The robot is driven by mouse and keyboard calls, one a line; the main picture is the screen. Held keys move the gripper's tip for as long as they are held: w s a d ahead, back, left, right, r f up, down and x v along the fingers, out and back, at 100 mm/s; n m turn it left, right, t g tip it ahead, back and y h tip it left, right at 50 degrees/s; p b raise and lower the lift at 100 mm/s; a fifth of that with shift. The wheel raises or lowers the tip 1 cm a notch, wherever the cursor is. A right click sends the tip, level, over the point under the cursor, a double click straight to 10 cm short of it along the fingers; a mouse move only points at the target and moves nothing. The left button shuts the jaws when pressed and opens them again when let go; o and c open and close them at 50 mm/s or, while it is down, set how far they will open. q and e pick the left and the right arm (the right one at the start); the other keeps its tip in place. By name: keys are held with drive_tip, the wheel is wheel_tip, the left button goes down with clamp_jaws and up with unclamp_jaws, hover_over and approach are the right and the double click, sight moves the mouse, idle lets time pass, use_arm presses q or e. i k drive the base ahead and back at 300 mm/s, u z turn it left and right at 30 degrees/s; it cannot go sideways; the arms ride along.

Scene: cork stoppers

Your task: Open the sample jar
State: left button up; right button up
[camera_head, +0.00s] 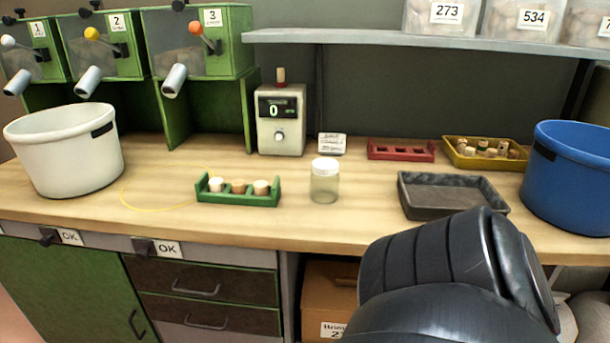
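The sample jar (324,187) stands upright near the middle of the wooden bench. It is a small clear jar, and its white lid (325,166) sits on top. A large black rounded part at the lower right looks like a link of my own arm and is in front of the bench's front edge. Neither of my grippers shows in this view, so nothing is seen touching the jar.
A green rack (240,200) with corks is left of the jar; an empty grey tray (451,207) is right. A white bucket (65,155) and blue bucket (575,190) flank the bench. A meter (280,135) and red holder (401,154) stand behind. Bench around the jar is clear.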

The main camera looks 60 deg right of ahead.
sight(323, 189)
drive_tip(key=z, duration=1.65)
